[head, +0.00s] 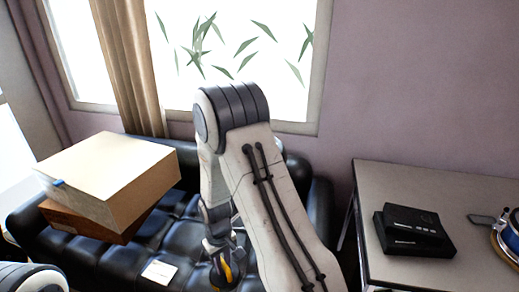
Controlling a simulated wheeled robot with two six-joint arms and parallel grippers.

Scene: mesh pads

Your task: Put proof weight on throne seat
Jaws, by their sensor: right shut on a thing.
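My right gripper (223,270) is low in the middle of the head view, over the black tufted leather sofa. Dark and yellow parts of it show beside my pale forearm. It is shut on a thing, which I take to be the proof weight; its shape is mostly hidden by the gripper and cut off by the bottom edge. I cannot tell whether it touches the sofa. No separate throne seat can be made out. My left gripper is not in view.
The black sofa (84,258) carries a cream box (110,170) on a brown box (75,222), and a small white piece (159,271). At right, a grey table (440,185) holds a black device (413,230) and part of a blue-rimmed drum (508,236). A window stands behind.

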